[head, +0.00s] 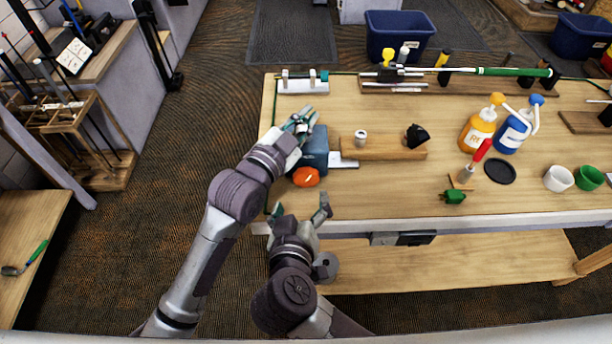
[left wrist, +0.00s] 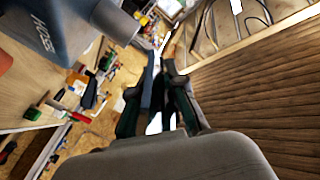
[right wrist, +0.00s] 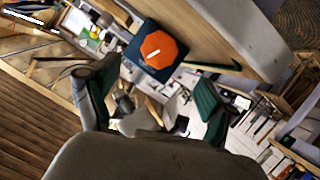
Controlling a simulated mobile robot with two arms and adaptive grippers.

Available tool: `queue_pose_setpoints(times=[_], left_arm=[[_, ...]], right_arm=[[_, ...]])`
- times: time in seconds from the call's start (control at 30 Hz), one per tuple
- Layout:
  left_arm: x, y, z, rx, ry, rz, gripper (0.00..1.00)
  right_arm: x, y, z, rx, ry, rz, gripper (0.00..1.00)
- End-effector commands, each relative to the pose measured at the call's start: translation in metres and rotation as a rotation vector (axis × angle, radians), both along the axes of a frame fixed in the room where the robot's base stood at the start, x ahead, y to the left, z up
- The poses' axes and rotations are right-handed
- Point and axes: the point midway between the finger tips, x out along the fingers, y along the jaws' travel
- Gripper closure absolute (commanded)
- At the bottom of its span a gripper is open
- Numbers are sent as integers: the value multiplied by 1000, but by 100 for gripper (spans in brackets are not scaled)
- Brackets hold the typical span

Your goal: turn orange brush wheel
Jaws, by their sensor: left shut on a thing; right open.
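The orange brush wheel (head: 306,177) is on the front face of the dark blue box-shaped machine (head: 318,145) at the table's left front. A pale mark crosses the wheel's face. In the right wrist view, the orange wheel (right wrist: 163,50) shows ahead of my right gripper (right wrist: 150,88). My right gripper (head: 300,208) is open and empty, below and in front of the wheel, apart from it. My left gripper (head: 303,121) is at the machine's upper left side. Its fingers (left wrist: 165,90) are close together on something I cannot make out. Lettering shows on the machine (left wrist: 55,40).
A wooden block (head: 385,153) with a small cup and a black piece lies right of the machine. A green-gripped club (head: 510,72) lies along the back. Bottles (head: 478,130), a red-handled brush (head: 480,152) and cups (head: 558,178) stand right. The table's front middle is clear.

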Motion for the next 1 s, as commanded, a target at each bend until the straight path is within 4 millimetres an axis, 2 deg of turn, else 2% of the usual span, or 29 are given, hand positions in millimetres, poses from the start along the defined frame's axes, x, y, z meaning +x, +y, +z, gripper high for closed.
queue_pose_setpoints(times=[0.3, 0.5, 0.9, 1.0], left_arm=[[-1, -1, -2, 0, 7, -3, 100], [-1, -1, -2, 0, 7, -3, 100], [-1, -1, -3, 0, 7, -3, 100], [-1, -1, -3, 0, 7, -3, 100]], right_arm=[[60, -8, -23, -1, -2, -3, 15], [84, -11, -32, 1, -4, -1, 15], [91, -12, -35, 3, -2, -2, 15], [91, -12, -35, 3, -2, -2, 30]])
